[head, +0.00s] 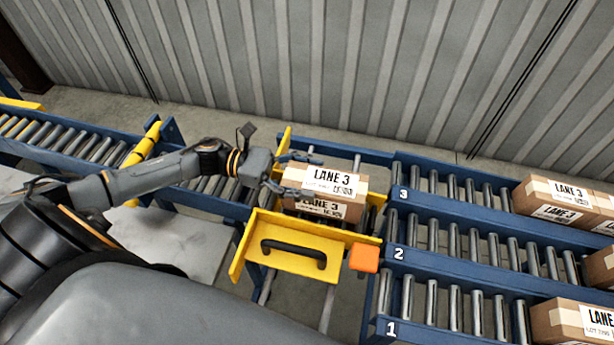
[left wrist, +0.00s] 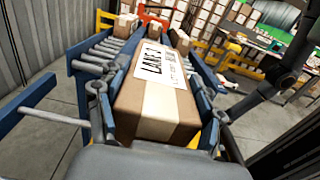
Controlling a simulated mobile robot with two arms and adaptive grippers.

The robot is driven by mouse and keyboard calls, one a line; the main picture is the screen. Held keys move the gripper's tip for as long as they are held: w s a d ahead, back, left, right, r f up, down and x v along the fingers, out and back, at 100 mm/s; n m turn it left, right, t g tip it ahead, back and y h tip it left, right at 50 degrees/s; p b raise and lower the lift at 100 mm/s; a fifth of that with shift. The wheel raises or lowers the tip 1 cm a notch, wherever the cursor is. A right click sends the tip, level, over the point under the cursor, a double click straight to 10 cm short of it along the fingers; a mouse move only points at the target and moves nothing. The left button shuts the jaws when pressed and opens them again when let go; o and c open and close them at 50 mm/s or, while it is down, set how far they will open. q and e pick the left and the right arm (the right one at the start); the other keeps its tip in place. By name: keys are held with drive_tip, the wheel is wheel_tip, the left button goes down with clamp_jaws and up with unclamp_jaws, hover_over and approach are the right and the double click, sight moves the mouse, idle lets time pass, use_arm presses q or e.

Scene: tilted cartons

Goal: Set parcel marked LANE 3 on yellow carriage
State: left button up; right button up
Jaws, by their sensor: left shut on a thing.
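A brown parcel marked LANE 3 (head: 345,207), with white labels and pale tape, is at the yellow carriage (head: 285,262), between its yellow side plates. My left gripper (head: 316,175) is shut on this parcel from its left end, one finger on each long side. In the left wrist view the parcel (left wrist: 165,103) lies between the two fingers, its label facing up. I cannot tell whether its underside touches the carriage. The carriage has a black handle (head: 293,252) on its near plate and an orange block (head: 364,258) at its near right corner. My right gripper is not in view.
To the right are blue roller lanes numbered 3 (head: 403,194), 2 (head: 398,253) and 1 (head: 391,329), with cartons farther along. Lane 3 holds another LANE 3 carton (head: 553,195); its near rollers are clear. A roller conveyor (head: 70,138) with a yellow bar lies left.

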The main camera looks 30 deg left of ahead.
use_arm(q)
drive_tip(key=shift+f, duration=0.35)
drive_tip(key=shift+f+b, duration=0.65)
drive_tip(key=shift+b, duration=0.15)
drive_tip(key=o, duration=1.5)
drive_tip(key=shift+c, duration=0.2)
